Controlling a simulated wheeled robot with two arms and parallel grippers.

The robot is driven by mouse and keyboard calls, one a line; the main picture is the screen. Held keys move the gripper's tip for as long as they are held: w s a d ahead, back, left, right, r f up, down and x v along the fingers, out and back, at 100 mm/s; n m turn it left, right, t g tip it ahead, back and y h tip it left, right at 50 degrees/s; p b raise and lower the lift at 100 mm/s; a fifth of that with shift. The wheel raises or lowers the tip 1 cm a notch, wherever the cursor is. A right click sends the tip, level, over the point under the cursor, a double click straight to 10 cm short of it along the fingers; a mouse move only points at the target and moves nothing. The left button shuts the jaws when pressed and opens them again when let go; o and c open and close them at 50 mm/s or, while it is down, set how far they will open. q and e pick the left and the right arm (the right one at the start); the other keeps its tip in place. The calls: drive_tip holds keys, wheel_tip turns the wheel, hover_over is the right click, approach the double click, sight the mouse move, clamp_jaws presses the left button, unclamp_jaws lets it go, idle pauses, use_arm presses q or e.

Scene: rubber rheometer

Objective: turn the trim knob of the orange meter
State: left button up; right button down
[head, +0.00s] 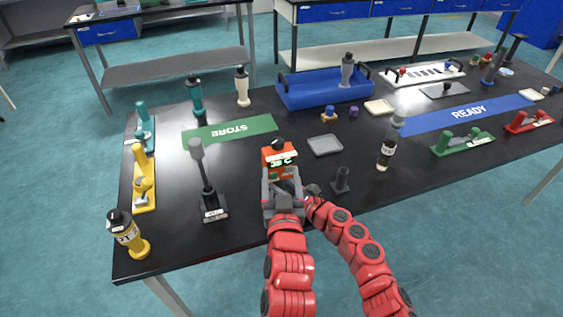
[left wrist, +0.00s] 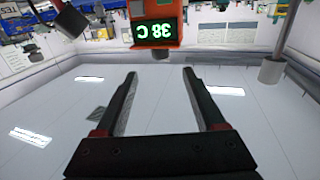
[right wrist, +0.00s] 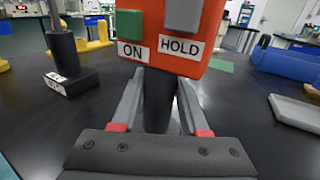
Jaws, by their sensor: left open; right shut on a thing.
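The orange meter (head: 279,158) has a lit green display, and a black knob-like part (head: 277,144) shows on its top in the head view. The meter also shows in the left wrist view (left wrist: 172,45), its display upside down, reading 38 C. My left gripper (head: 283,185) is open and empty, in front of the meter and apart from it. In the right wrist view the meter (right wrist: 179,62) has a green ON button and a grey HOLD button. My right gripper (right wrist: 160,108) is shut on its dark handle (right wrist: 158,98).
A dark stand (head: 213,207) is left of the meter, and a small black holder (head: 341,181) is to its right. A grey tray (head: 325,145) lies behind right. The green STORE mat (head: 255,125) is behind.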

sight(278, 147)
use_arm(q)
drive_tip(key=w+m, duration=0.4)
drive_tip(key=m, duration=0.8)
drive_tip(key=w+m, duration=0.4)
drive_tip(key=m, duration=0.8)
drive_tip(key=w+m, duration=0.4)
drive_tip(key=m, duration=0.8)
drive_tip(key=shift+a, duration=0.3)
